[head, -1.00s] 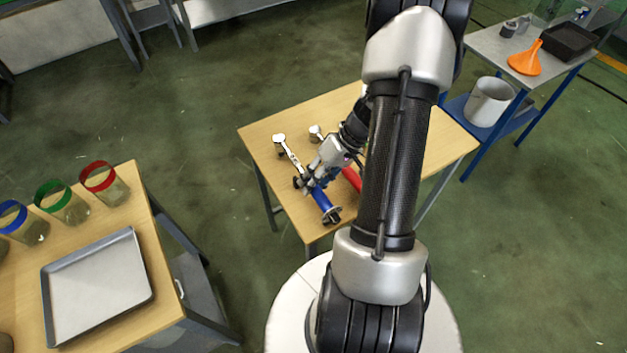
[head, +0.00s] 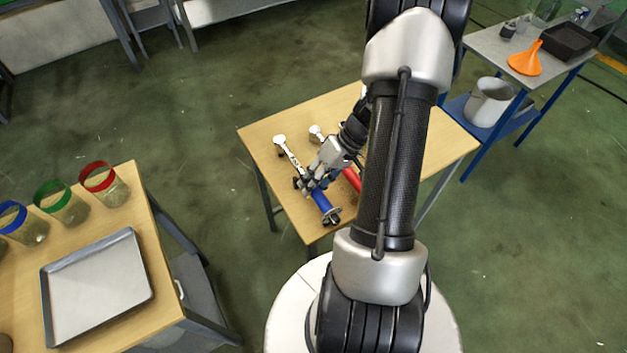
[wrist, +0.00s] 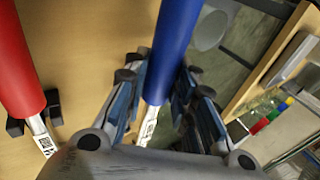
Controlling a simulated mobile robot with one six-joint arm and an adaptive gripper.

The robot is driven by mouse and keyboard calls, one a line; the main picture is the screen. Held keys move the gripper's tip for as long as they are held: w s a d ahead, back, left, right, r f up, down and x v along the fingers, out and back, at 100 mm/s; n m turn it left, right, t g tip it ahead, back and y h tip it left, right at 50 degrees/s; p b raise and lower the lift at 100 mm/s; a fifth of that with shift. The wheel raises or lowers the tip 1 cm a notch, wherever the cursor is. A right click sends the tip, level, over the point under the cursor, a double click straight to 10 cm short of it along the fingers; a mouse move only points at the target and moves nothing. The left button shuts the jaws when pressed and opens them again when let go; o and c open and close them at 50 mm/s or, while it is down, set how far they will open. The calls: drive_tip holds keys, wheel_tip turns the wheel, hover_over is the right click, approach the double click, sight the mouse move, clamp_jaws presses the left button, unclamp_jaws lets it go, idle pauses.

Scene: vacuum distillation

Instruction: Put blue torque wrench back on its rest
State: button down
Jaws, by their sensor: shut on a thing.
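The blue torque wrench (head: 321,199) lies along the left part of the small wooden table, its silver head pointing to the back left and its blue handle to the front. My gripper (head: 313,184) is around the handle near its silver shaft. In the wrist view, the blue handle (wrist: 172,50) runs between the shut fingers (wrist: 160,88). A dark support (head: 333,217) shows at the handle's front end. I cannot tell whether the wrench bears on its rest, as the fingers hide much of it.
A red torque wrench (head: 350,179) lies just right of the blue one; the wrist view shows its red handle (wrist: 14,65) beside a black rest (wrist: 53,106). A side table (head: 135,177) with jars and a tray (head: 150,275) stands at left. A funnel (head: 525,62) sits at back right.

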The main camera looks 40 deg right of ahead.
drive_tip(key=shift+f, duration=1.3)
drive_tip(key=c, duration=1.2)
unclamp_jaws()
drive_tip(key=shift+c, duration=0.2)
drive_tip(key=v, duration=1.2)
drive_tip(key=shift+w+a+r, duration=0.1)
